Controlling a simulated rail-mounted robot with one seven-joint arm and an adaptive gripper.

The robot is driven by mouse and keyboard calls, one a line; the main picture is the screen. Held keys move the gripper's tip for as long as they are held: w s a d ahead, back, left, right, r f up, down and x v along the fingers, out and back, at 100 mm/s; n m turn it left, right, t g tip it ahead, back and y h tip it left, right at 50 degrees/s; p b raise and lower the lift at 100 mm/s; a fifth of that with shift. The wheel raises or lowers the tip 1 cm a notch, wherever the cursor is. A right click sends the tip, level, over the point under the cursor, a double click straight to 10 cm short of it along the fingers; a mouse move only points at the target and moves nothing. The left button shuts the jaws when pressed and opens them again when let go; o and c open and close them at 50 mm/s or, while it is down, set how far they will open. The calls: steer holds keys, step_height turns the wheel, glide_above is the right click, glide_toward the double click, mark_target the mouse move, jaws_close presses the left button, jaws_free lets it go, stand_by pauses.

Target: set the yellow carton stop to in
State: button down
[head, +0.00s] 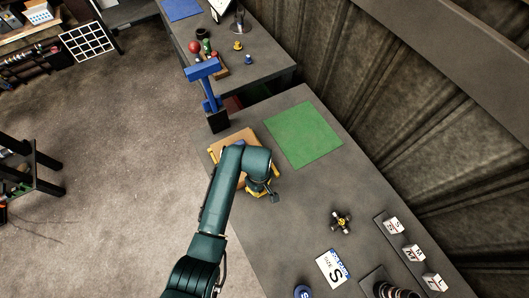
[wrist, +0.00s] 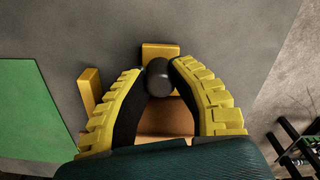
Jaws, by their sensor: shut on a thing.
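The yellow carton stop (wrist: 160,50) shows at the top centre of the wrist view, with a dark rounded knob (wrist: 158,77) at its near side. My gripper (wrist: 158,72) is shut on this knob, one yellow-ribbed finger on each side. A tan carton (wrist: 166,116) lies just below the stop in that view, partly hidden by my fingers. In the head view, my gripper (head: 258,190) is at the lower right edge of the carton (head: 232,139). My arm hides most of the stop there, and I cannot tell the gap between stop and carton.
A yellow side bar (wrist: 90,90) stands left of my fingers; it shows in the head view (head: 277,170) too. A green mat (head: 303,134) lies beyond it. A blue-topped post (head: 208,92) stands behind the carton. A small brass-and-black part (head: 341,221) sits on the open bench to the right.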

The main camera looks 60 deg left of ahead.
steer(key=shift+a, duration=0.25)
steer(key=c, duration=0.8)
jaws_free()
step_height(320, 180, up, 12)
